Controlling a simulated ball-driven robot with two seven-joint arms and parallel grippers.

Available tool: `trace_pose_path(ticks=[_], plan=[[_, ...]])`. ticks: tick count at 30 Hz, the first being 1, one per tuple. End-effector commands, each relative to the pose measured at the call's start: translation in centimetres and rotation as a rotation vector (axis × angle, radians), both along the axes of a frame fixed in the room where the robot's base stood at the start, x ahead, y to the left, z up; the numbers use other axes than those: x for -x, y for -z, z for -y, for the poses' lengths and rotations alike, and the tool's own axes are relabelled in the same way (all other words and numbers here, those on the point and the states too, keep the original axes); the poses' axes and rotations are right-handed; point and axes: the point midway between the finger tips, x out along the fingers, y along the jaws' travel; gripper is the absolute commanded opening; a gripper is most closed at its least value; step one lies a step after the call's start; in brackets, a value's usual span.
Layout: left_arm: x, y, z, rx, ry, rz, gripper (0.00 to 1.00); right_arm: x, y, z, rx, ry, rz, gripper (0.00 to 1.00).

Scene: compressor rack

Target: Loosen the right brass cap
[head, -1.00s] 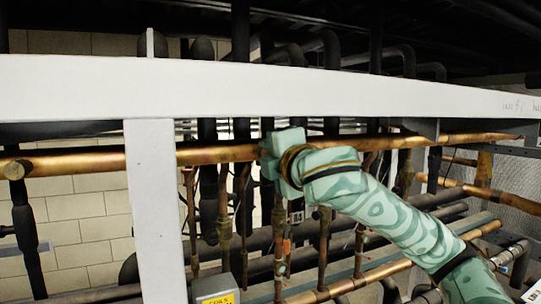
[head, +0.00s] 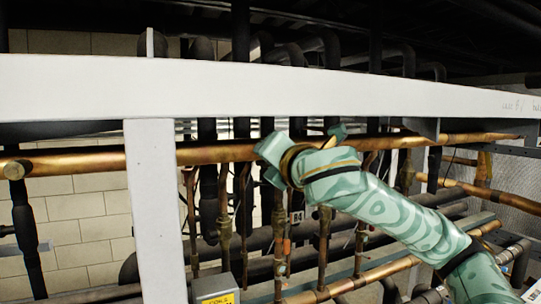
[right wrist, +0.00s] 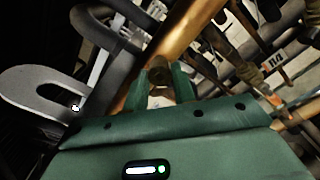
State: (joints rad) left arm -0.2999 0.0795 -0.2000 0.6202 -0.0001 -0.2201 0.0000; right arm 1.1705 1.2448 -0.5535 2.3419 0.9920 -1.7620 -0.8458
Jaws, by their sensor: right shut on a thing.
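My right arm comes in from the right in the head view, and its gripper is up by the long copper pipe (head: 215,152) under the white beam. In the right wrist view, the green fingers of my right gripper (right wrist: 163,84) are closed on a small round brass cap (right wrist: 158,70), which sits beside the copper pipe. Most of the cap's sides are covered by the fingers. My left gripper is in neither view.
A white beam (head: 250,90) crosses the head view just above the gripper, and a white post (head: 155,210) stands to its left. Several vertical pipes with brass fittings (head: 224,228) hang below. A grey box with a yellow label (head: 218,299) is at the bottom.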

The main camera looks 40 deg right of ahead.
Motion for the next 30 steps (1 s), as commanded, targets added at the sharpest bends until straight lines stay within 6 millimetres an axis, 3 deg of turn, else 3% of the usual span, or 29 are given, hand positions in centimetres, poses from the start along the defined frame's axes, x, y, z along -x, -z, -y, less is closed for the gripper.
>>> trace_pose_path(ticks=[14,15,17,26,30], plan=[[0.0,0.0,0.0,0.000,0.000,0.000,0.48,-0.1,0.2,0.0,0.016,-0.001,-0.010,0.03],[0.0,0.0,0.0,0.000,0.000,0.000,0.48,-0.1,0.2,0.0,0.016,-0.001,-0.010,0.29],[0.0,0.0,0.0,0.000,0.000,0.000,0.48,0.0,0.2,0.0,0.016,-0.001,-0.010,0.45],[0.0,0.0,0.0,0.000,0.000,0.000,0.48,0.1,0.1,0.0,0.016,-0.001,-0.007,0.48],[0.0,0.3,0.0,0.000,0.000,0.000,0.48,1.2,0.1,-0.4,0.015,-0.001,-0.004,0.48]])
